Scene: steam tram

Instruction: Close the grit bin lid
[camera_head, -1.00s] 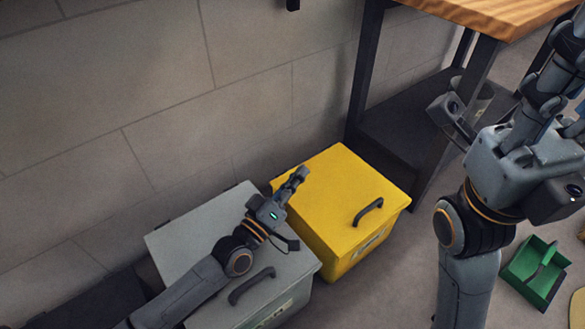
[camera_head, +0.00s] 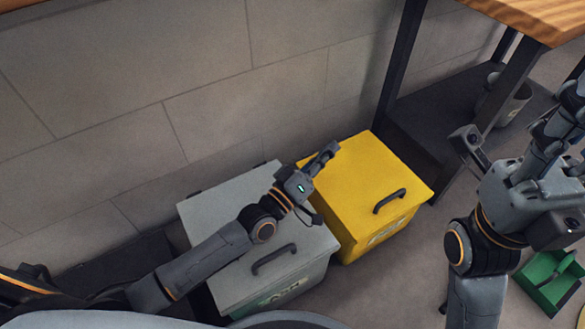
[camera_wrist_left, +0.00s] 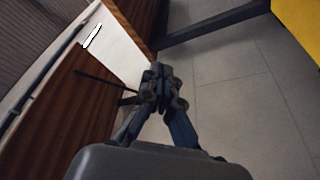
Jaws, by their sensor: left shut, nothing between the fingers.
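The yellow bin (camera_head: 345,185), which I take to be the grit bin, stands on the floor against the wall. Its flat lid, with a dark handle (camera_head: 389,201), appears down on the box. My left gripper (camera_head: 331,150) is shut and empty over the rear left part of the yellow bin in the head view; I cannot tell if it touches. In the left wrist view its fingers (camera_wrist_left: 158,75) are together, and a yellow surface (camera_wrist_left: 302,22) shows at the upper right. My right gripper (camera_head: 560,115) is at the right, close to the camera; its finger opening is unclear.
A grey bin (camera_head: 225,207) with a closed lid and dark handle stands left of the yellow one, under my left arm. A wooden-topped bench (camera_head: 530,15) with dark legs is behind right. A green tray (camera_head: 535,272) lies on the floor at the right. Floor in front of the yellow bin is clear.

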